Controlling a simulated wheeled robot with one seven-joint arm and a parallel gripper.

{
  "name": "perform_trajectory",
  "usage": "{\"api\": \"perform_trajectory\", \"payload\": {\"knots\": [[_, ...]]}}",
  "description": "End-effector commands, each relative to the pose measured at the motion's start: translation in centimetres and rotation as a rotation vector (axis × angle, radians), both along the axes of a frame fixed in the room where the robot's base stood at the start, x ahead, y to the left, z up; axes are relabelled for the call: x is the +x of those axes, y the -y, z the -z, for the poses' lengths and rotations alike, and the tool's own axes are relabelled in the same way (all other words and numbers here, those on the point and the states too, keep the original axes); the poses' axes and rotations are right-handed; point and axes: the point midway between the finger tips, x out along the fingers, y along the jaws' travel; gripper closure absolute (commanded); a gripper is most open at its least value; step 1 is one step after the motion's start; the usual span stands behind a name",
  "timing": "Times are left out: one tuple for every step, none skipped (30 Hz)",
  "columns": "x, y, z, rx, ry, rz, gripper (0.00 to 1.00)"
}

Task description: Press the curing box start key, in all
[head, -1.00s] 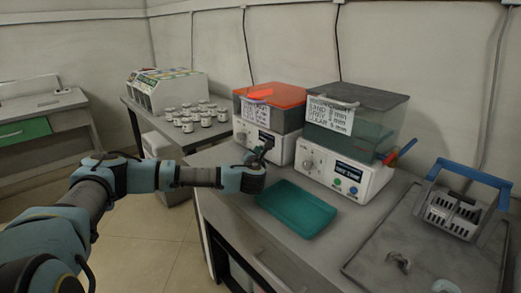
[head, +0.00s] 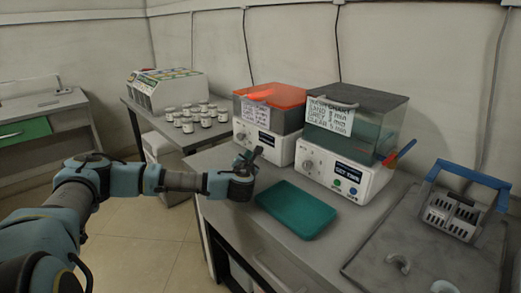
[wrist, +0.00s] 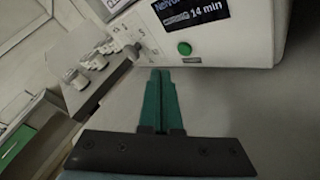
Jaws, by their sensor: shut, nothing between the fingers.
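Two white curing boxes stand side by side on the bench. The left one (head: 281,151) has an orange lid, the right one (head: 318,168) a grey lid. The right box's green key (head: 337,181) shows beside a blue key (head: 353,190). My gripper (head: 257,153) is in front of the left box and hides part of its front panel. In the wrist view, my gripper (wrist: 160,71) is shut and empty, its green fingertips just short of a white box front. That front has a green key (wrist: 184,48), a knob (wrist: 138,50) and a display reading "14 min".
A teal tray (head: 296,210) lies on the bench in front of the boxes. A blue-handled basket (head: 453,214) stands on a grey mat at the right. Several jars (head: 188,124) stand on the side table at the left. A written card (head: 330,116) hangs on the right box.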

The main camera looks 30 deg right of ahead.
Motion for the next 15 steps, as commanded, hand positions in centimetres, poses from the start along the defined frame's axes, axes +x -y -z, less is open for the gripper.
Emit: {"api": "perform_trajectory", "payload": {"knots": [[0.0,-0.6,0.0,0.001,0.000,0.000,1.00],[-0.1,-0.9,0.0,0.001,0.000,0.000,1.00],[-0.2,-1.2,0.0,0.001,0.000,0.000,1.00],[-0.2,-1.4,0.0,0.001,-0.001,-0.001,1.00],[-0.3,-1.7,0.0,0.001,-0.001,-0.001,1.00],[-0.3,-2.0,0.0,0.001,-0.001,-0.001,1.00],[-0.4,-2.1,0.0,0.001,-0.001,-0.001,1.00],[-0.4,-2.3,0.0,0.001,-0.001,-0.001,1.00],[-0.4,-2.4,0.0,0.001,-0.001,-0.001,1.00],[-0.5,-2.4,0.0,0.001,-0.001,-0.001,1.00],[-0.5,-2.5,0.0,0.001,-0.001,-0.001,1.00],[-0.5,-2.5,0.0,0.001,0.000,0.000,1.00],[-0.5,-2.5,0.0,0.001,0.000,0.000,1.00],[-0.5,-2.5,0.0,0.001,0.000,0.000,1.00],[-0.5,-2.5,0.0,0.001,0.000,0.000,1.00]]}}
